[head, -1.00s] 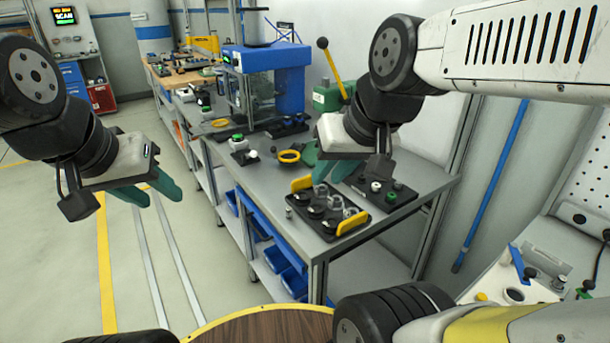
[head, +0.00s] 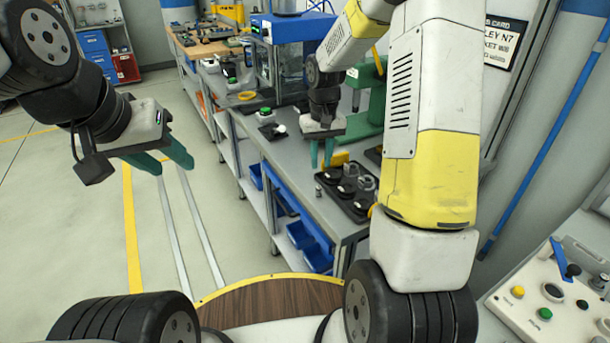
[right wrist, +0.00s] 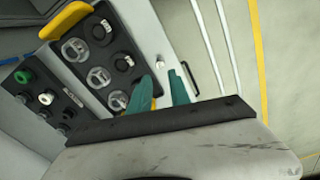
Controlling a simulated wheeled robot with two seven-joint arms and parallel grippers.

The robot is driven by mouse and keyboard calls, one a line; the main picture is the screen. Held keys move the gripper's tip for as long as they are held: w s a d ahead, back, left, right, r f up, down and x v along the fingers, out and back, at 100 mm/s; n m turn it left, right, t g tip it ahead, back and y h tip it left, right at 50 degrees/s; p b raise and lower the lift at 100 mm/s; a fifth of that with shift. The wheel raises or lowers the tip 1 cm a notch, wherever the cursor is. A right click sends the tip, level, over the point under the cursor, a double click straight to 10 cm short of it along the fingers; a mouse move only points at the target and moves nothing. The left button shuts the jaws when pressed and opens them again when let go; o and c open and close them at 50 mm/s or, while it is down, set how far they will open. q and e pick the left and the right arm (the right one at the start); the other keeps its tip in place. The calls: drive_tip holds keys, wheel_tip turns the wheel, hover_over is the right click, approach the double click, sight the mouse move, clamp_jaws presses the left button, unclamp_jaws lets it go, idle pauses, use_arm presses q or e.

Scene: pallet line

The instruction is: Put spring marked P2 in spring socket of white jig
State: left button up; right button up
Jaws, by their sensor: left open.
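No P2 mark is readable in either view, and I cannot single out the white jig. A small pale piece (right wrist: 160,58), too small to identify, lies on the grey bench near its edge in the right wrist view. A black tray (head: 330,182) holds several round pieces and clear ring-shaped parts; it also shows in the right wrist view (right wrist: 87,80). My right gripper (head: 322,163) is above the bench by the tray. My left gripper (head: 172,166) is open and empty over the floor, left of the bench.
A yellow tray handle (right wrist: 65,20) stands up at one tray end. A black block with green and white knobs (right wrist: 42,95) sits beside the tray. A green press (head: 368,105) stands behind my right gripper. A control panel (head: 555,300) is at lower right. The left floor is clear.

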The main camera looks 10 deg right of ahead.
sight(319, 187)
drive_tip(key=shift+w+a+f, duration=0.1)
drive_tip(key=shift+w+f, duration=0.15)
drive_tip(key=shift+f, duration=0.3)
drive_tip(key=shift+w+f, duration=0.25)
drive_tip(key=shift+f, duration=0.3)
wheel_tip(319, 187, down, 8)
drive_tip(key=shift+s+r, duration=0.1)
drive_tip(key=shift+r, duration=0.05)
clamp_jaws()
